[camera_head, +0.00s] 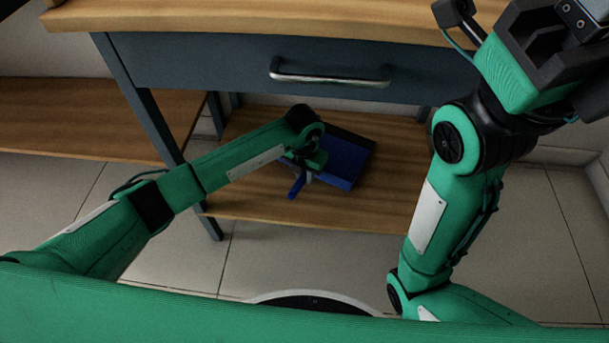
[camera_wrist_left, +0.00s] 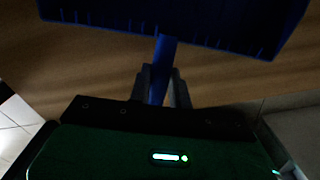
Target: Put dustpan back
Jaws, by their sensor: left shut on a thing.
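The blue dustpan (camera_head: 346,162) is at the lower wooden shelf (camera_head: 375,207) of the workbench, under its drawer. In the left wrist view the dustpan's wide pan (camera_wrist_left: 180,15) fills the top, and its handle (camera_wrist_left: 161,62) runs down between the fingers. My left gripper (camera_wrist_left: 161,85) is shut on the handle. In the head view my left gripper (camera_head: 303,172) is partly hidden by its own wrist. I cannot tell whether the pan touches the shelf. My right gripper is not clearly visible; the right arm rises at the right.
The workbench has a wooden top (camera_head: 250,18) and a blue-grey drawer front with a metal handle (camera_head: 330,78) above the left arm. A leg (camera_head: 160,110) stands to the left of the shelf. Another wooden shelf (camera_head: 80,118) is at left. The tiled floor (camera_head: 260,250) in front shows free room.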

